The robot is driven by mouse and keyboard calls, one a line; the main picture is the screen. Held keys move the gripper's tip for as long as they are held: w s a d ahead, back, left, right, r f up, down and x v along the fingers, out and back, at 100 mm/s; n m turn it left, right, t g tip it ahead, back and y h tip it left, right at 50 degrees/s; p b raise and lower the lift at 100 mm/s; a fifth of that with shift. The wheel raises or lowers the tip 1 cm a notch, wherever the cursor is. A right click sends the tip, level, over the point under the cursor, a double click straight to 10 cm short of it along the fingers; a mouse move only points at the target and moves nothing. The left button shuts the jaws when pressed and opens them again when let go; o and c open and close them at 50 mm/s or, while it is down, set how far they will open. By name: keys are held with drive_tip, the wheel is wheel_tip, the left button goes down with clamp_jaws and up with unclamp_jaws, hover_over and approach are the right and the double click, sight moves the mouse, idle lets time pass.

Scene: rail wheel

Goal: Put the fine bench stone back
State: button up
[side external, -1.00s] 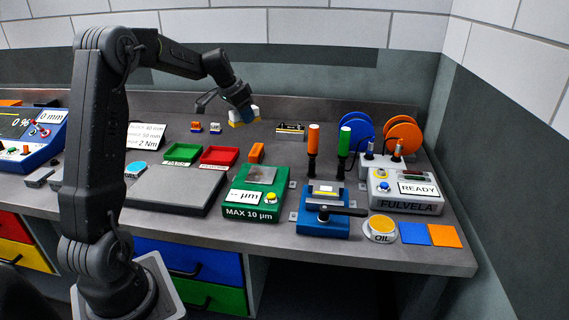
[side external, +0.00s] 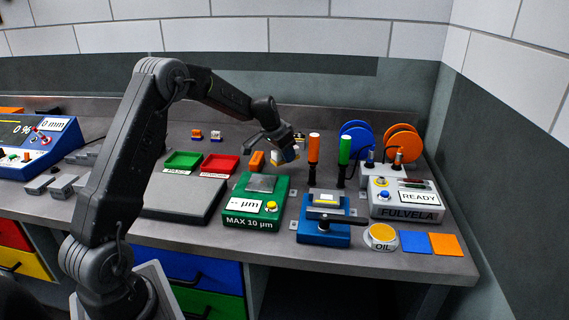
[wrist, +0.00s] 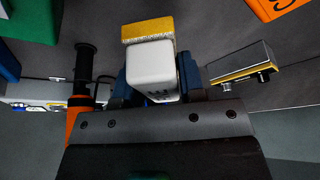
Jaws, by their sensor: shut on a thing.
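My gripper (side external: 287,150) is shut on a white block with a yellow, rough-edged layer (wrist: 153,60) and holds it above the bench. In the wrist view the block sits between the blue fingers, with dark lettering on its white side, too cut off to read. In the side view the held block (side external: 279,158) is small and partly covered by the gripper, behind the green gauge and left of the orange-handled tool. I cannot tell from its marking whether it is the fine bench stone. A pale slab with yellow (side external: 326,199) lies on the blue clamp fixture (side external: 322,233).
The green gauge (side external: 250,212) stands in front of the gripper. Upright orange-handled (side external: 313,148) and green-handled (side external: 344,150) tools stand close on its right. A grey box with a yellow stripe (wrist: 239,64) shows in the wrist view. Red (side external: 219,164) and green (side external: 183,162) trays lie left.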

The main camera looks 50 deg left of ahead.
drive_tip(key=shift+f, duration=1.7)
drive_tip(key=shift+f, duration=0.15)
drive_tip(key=o, duration=1)
drive_tip(key=shift+c, duration=0.2)
